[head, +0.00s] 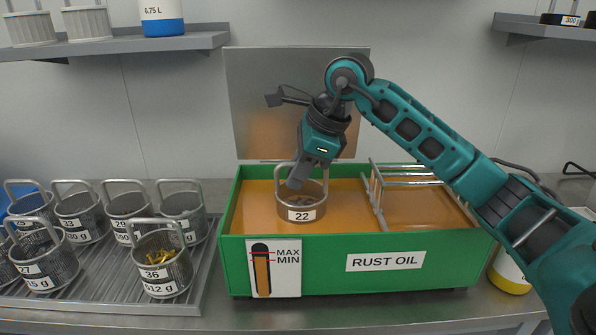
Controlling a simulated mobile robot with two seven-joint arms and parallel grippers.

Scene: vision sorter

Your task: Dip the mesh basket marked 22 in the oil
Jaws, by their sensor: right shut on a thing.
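The mesh basket marked 22 (301,206) is in the green tank (330,279) labelled RUST OIL. Its lower part meets the orange-brown oil (257,212), left of the tank's middle; its bottom is hidden. The basket looks upright and its 22 label faces me. My right gripper (298,176) comes down from above and is shut on the basket's wire handle. My left gripper is not in view.
Several other mesh baskets (158,262) stand on a ribbed drain tray (120,308) at the left. A metal rack (376,200) stands in the tank's right part. Shelves (120,44) hang above left and right. A white-and-yellow container (508,275) stands at the right.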

